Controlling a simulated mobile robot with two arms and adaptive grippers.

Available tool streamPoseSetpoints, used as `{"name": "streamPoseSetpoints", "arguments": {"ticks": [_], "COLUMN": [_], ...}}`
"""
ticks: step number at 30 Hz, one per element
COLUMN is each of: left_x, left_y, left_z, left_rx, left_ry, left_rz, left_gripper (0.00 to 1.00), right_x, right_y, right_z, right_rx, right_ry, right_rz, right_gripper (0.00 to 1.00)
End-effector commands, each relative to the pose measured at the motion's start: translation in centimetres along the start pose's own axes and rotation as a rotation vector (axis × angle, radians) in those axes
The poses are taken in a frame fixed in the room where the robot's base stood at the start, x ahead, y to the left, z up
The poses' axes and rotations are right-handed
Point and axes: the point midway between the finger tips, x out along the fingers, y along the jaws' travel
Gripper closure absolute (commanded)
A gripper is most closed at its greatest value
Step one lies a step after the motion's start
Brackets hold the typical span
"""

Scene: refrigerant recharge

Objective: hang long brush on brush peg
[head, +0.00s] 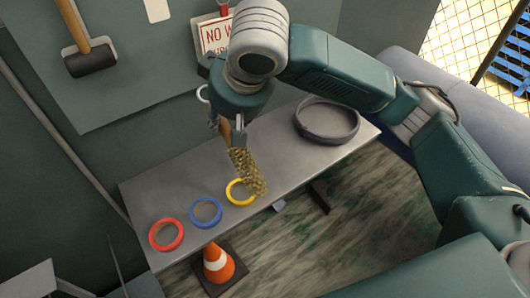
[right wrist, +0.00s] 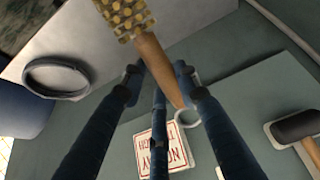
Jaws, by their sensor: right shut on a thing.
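The long brush has tan bristles (head: 247,172) and a wooden handle, and it hangs bristles down from my right gripper (head: 238,138). The right wrist view shows my right gripper (right wrist: 158,72) shut around the wooden handle (right wrist: 160,65), with the bristles (right wrist: 127,15) at the top of the picture. A pale ring (right wrist: 187,118) shows by the handle's far end; it also shows in the head view (head: 203,94). A pale plate (head: 157,10) is on the wall board; I cannot tell whether it carries the brush peg. My left gripper is not in view.
A grey bench (head: 285,145) holds a dark round ring (head: 327,121) and red (head: 166,234), blue (head: 206,212) and yellow (head: 240,192) rings. A mallet (head: 90,58) and a red-lettered sign (head: 214,36) hang on the board (head: 130,85). An orange cone (head: 218,264) stands on the floor.

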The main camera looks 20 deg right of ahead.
Motion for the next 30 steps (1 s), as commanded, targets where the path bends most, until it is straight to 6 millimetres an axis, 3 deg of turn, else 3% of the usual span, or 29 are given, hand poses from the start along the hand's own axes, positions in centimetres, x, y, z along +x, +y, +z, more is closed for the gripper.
{"name": "streamPoseSetpoints", "arguments": {"ticks": [1, 9, 18, 24, 30], "left_x": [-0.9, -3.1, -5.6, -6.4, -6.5], "left_y": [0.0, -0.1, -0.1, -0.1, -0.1], "left_z": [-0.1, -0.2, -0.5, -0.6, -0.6], "left_rx": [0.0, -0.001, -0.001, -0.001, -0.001], "left_ry": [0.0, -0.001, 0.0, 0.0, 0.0], "left_rz": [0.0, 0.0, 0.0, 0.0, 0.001], "left_gripper": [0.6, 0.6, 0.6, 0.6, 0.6], "right_x": [-1.3, -7.4, -16.3, -19.9, -20.7], "right_y": [-0.8, -3.5, -3.1, -1.6, -1.0], "right_z": [-2.5, -14.0, -24.6, -27.9, -28.8], "right_rx": [-0.021, -0.089, -0.055, -0.02, -0.01], "right_ry": [0.071, 0.487, 0.883, 1.011, 1.044], "right_rz": [-0.018, -0.098, -0.1, -0.051, -0.029], "right_gripper": [1.0, 1.0, 1.0, 1.0, 1.0]}}
